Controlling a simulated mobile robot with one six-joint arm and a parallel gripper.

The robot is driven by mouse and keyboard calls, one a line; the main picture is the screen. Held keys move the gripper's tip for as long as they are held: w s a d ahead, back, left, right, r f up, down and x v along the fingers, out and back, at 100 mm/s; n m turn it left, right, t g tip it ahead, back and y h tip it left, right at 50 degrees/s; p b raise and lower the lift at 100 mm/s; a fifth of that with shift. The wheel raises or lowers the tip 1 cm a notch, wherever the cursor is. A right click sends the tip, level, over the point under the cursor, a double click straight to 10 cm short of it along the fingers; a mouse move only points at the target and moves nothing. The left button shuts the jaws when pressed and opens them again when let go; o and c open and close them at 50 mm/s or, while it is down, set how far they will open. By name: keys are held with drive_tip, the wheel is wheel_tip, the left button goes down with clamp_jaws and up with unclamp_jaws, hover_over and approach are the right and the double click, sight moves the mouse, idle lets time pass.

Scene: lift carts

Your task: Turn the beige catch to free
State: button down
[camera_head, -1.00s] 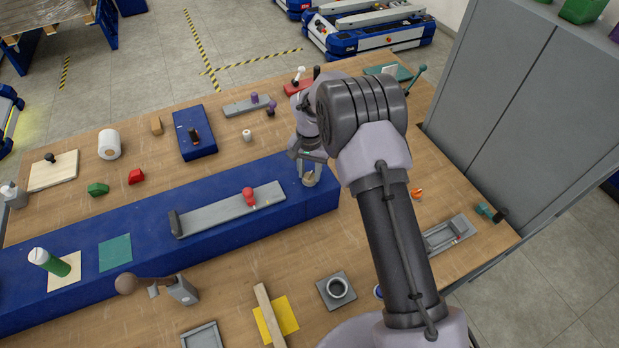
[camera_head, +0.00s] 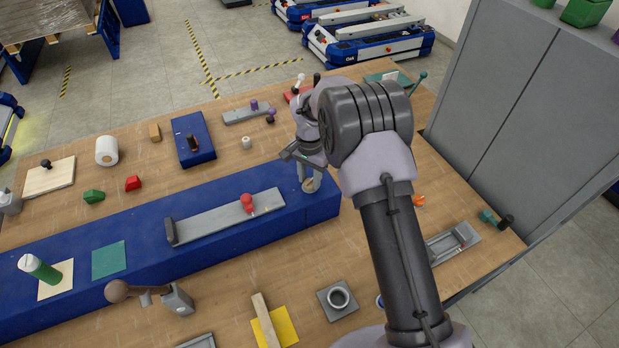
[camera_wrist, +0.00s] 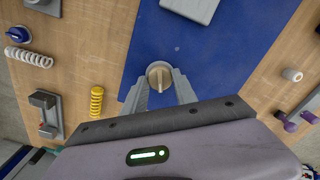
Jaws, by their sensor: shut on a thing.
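The beige catch (camera_wrist: 158,77) is a small round knob on the blue raised block (camera_wrist: 215,62), with a raised bar across it that runs roughly up and down in the wrist view. My gripper (camera_wrist: 160,80) is shut on the catch, with one grey finger on each side of it. In the head view my gripper (camera_head: 309,182) reaches down to the right end of the blue block (camera_head: 75,268), and the fingers and wrist mostly hide the catch there.
A grey slide with a red knob (camera_head: 247,202) lies on the block left of my gripper. A blue box (camera_head: 193,140) stands behind, and a grey ring fixture (camera_head: 338,298) in front. A grey cabinet (camera_head: 510,110) stands at the right.

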sight(310, 180)
drive_tip(key=c, duration=1)
unclamp_jaws()
drive_tip(key=shift+w, duration=0.1)
drive_tip(key=shift+o, duration=0.2)
wheel_tip(310, 180, up, 18)
drive_tip(key=p, duration=0.2)
drive_tip(key=shift+f, duration=0.25)
drive_tip(key=shift+d, duration=0.1)
